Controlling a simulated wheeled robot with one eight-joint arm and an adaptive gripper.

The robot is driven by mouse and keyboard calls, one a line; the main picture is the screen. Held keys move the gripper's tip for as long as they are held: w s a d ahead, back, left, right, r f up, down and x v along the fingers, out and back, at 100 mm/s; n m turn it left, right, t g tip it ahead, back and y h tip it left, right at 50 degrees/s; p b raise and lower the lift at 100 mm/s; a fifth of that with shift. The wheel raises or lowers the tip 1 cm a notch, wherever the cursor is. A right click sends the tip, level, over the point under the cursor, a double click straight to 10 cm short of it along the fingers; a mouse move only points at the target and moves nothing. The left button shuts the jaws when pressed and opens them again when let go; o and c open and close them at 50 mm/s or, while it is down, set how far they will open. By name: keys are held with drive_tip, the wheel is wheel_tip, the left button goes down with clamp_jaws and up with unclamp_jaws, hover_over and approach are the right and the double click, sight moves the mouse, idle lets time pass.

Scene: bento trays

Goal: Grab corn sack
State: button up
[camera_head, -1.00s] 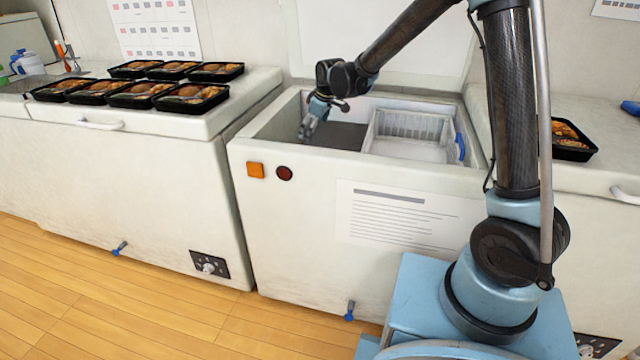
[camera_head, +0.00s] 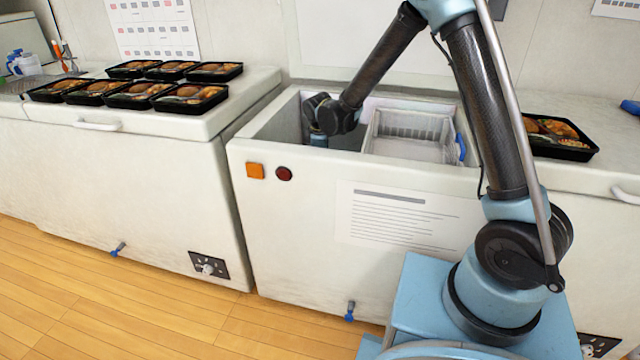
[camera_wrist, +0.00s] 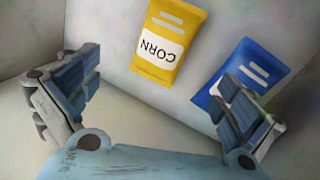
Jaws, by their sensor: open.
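In the wrist view, a yellow corn sack (camera_wrist: 168,42) with a white label reading CORN lies inside the chest freezer, its print upside down in the picture. My gripper (camera_wrist: 172,105) is open and empty, its two blue-padded fingers spread wide. The corn sack appears beyond the fingertips, between them and higher in the picture; I see no contact. In the head view, my arm reaches down into the left part of the open freezer (camera_head: 330,230). The front wall hides the gripper and the sack there.
A blue sack (camera_wrist: 243,75) lies right of the corn sack, partly behind my right finger. A white wire basket (camera_head: 410,127) fills the freezer's right part. Black bento trays (camera_head: 190,98) stand on the left freezer, and another bento tray (camera_head: 556,138) on the right one.

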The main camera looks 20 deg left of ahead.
drive_tip(key=shift+x, duration=5.25)
drive_tip(key=shift+s+d, duration=0.1)
drive_tip(key=shift+s, duration=0.1)
drive_tip(key=c, duration=1.5)
